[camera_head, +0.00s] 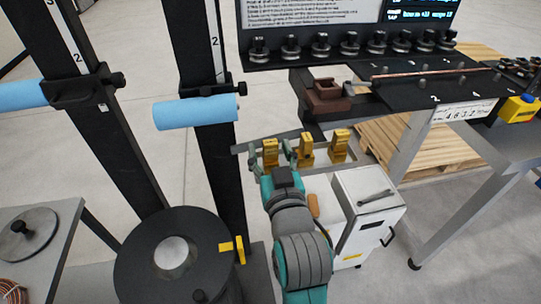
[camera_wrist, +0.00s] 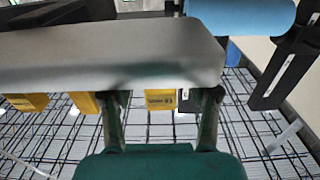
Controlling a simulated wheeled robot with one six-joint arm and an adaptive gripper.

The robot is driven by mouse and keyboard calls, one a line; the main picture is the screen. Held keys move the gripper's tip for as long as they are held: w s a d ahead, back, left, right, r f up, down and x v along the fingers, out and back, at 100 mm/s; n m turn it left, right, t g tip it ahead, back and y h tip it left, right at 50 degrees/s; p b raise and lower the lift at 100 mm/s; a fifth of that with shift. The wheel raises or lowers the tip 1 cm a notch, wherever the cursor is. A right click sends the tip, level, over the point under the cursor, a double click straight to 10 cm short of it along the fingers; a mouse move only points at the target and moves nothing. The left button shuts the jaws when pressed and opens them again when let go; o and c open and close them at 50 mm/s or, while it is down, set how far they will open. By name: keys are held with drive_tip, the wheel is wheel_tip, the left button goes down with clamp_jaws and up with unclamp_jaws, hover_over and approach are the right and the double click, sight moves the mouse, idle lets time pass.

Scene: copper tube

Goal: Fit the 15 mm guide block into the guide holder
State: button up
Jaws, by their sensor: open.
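Three yellow guide blocks stand in a row on a narrow grey rack: a left one (camera_head: 270,150), a middle one (camera_head: 306,148) and a right one (camera_head: 340,140). My gripper (camera_head: 272,158) is open at the left block, its fingers on either side. In the wrist view a labelled yellow block (camera_wrist: 160,98) shows between the open fingers (camera_wrist: 160,108); small gaps remain and its size marking is too small to read. A second block (camera_wrist: 85,102) lies outside the fingers. I cannot tell which fixture is the guide holder.
A yellow bracket (camera_head: 240,249) sits beside the black disc (camera_head: 172,262). A red-brown block (camera_head: 327,95) is on the bench's left end, with a copper tube (camera_head: 425,71) to its right. A white cabinet (camera_head: 368,215) stands close right of my arm. Black uprights stand left.

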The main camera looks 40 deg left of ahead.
clamp_jaws()
drive_tip(key=shift+r, duration=0.15)
